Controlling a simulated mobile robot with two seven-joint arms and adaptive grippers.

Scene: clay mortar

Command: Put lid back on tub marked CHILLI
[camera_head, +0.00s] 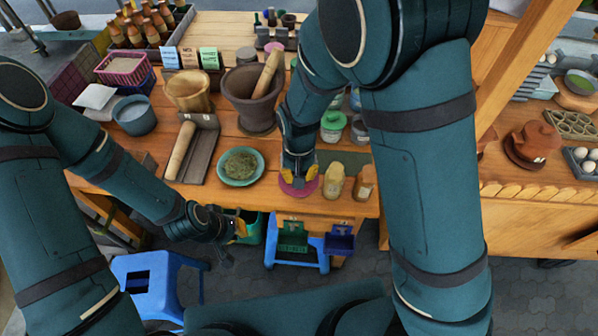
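My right gripper (299,175) points down at the table's front edge. Its two yellow fingertips are apart, over a pink-magenta disc (298,191) that looks like a lid. Whether they grip it is hidden. A green-and-white tub (333,125) stands behind, partly covered by my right arm.
Blue stools (158,285) stand below. Brown pottery (533,142) stands far right.

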